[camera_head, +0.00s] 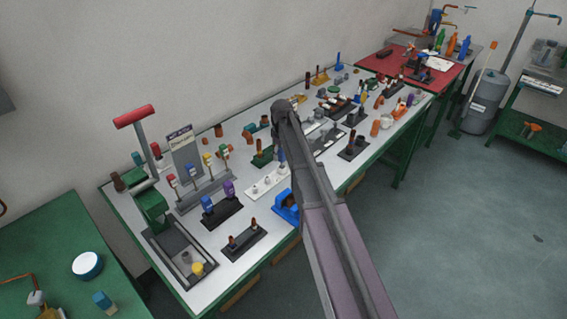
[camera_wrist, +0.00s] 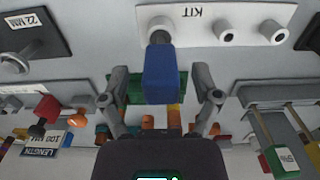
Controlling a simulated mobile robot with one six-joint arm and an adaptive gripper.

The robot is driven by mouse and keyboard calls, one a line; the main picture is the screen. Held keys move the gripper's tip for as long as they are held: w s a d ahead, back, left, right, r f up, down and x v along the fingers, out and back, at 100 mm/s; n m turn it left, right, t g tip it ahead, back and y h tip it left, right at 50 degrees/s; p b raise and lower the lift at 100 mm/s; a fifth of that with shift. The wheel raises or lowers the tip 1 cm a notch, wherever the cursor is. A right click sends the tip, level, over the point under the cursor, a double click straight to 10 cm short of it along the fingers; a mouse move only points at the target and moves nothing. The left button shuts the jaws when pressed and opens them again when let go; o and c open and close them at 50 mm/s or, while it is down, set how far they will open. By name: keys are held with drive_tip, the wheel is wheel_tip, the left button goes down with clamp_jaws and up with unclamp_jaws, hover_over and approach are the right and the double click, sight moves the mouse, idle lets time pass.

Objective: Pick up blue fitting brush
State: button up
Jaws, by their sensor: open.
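The blue fitting brush shows in the wrist view as a blue block-shaped handle (camera_wrist: 161,75) with a dark grey round end (camera_wrist: 160,32) at the edge of the white KIT board (camera_wrist: 205,12). My gripper (camera_wrist: 162,88) is open, with one finger on each side of the blue handle. Gaps show between the fingers and the handle, so it is not held. In the head view my gripper (camera_head: 280,135) points down over the table behind the white board (camera_head: 268,182). The brush is small and partly hidden there by my arm.
A green holder (camera_wrist: 116,88) with orange-brown pieces lies behind the brush in the wrist view. A grey rack (camera_wrist: 270,92) is at the right. The white table (camera_head: 130,205) is crowded with small stands, including a black stand (camera_head: 222,214) and a blue holder (camera_head: 287,211).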

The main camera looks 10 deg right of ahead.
drive_tip(key=shift+f+b, duration=0.3)
drive_tip(key=shift+f, duration=0.25)
drive_tip(key=c, duration=1)
